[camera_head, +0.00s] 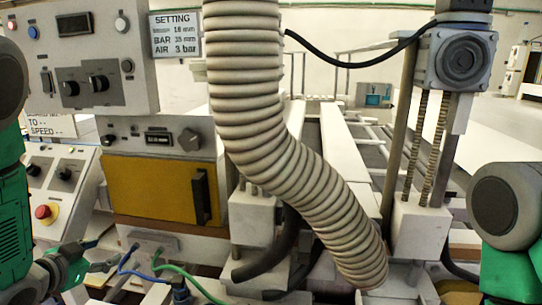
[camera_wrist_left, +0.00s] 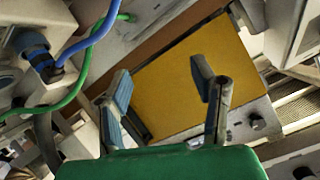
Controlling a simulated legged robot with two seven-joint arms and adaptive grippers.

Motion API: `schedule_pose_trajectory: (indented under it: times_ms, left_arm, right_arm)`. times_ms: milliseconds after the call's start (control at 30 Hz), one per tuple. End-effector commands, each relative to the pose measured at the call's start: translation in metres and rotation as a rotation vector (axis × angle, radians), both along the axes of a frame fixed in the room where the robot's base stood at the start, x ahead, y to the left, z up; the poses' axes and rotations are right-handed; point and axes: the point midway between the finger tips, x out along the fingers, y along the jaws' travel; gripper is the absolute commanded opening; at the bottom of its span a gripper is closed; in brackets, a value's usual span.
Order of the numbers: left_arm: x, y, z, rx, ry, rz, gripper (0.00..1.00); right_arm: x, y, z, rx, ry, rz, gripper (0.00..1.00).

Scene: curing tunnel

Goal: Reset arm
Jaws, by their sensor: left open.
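My left arm (camera_head: 12,210), green and dark grey, comes in at the left edge. Its gripper (camera_head: 108,262) is low at the left, in front of the machine's lower part. In the left wrist view the gripper (camera_wrist_left: 162,85) has its two fingers spread apart with nothing between them. The yellow panel (camera_wrist_left: 195,75) shows behind the fingers; in the head view the same panel (camera_head: 150,190) has a dark handle. My right arm (camera_head: 508,215) shows at the right edge; its gripper is out of view.
A thick ribbed hose (camera_head: 290,150) hangs across the middle. A control box (camera_head: 85,60) and a sloped panel with a red button (camera_head: 43,212) stand at the left. Blue (camera_head: 125,265) and green (camera_head: 190,278) cables lie near my left gripper. A motor column (camera_head: 460,58) rises at the right.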

Motion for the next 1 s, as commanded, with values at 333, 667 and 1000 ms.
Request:
schedule_pose_trajectory:
  times_ms: [333, 667, 1000]
  left_arm:
    - [-0.175, -0.078, -0.189, -0.188, 0.656, 0.269, 0.52]
    - [-0.358, -0.144, -0.243, -0.245, 1.178, 0.471, 0.52]
    - [-0.328, -0.15, -0.275, -0.192, 1.107, 0.388, 0.52]
  right_arm:
    - [0.0, 0.0, 0.0, 0.0, 0.0, 0.0, 0.4]
    - [0.0, 0.0, -0.004, 0.0, 0.0, 0.0, 0.4]
    - [0.0, 0.0, -0.042, 0.0, 0.0, 0.0, 0.4]
